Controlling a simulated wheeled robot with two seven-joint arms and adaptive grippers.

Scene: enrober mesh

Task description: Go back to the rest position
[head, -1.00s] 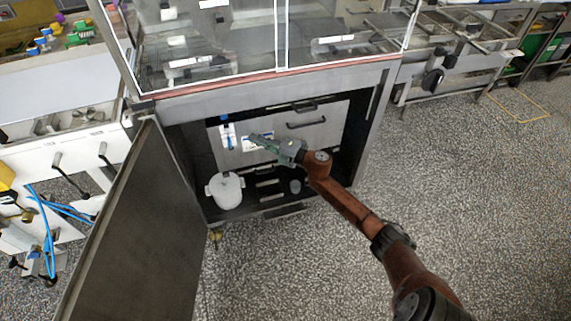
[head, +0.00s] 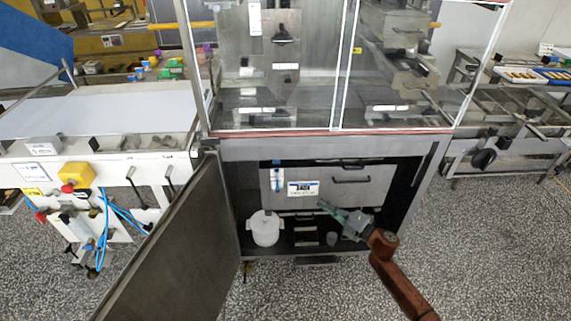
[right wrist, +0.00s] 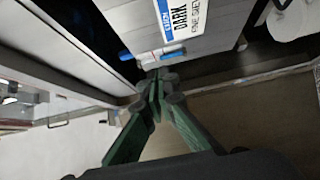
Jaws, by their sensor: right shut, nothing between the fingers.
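My right gripper (head: 325,208) is shut and empty. In the head view it is in front of the open cabinet under the glass-sided machine, near the lower edge of the grey drawer panel (head: 350,190). In the right wrist view its green fingers (right wrist: 158,82) meet at their tips, in front of a label reading "DARK" (right wrist: 180,18). My left gripper is not in view.
The cabinet door (head: 170,250) stands open at the left. A white lidded pot (head: 265,228) sits on the cabinet floor, left of my right gripper. The machine's glass-sided housing (head: 330,60) is above. Speckled floor (head: 500,260) is clear at the right.

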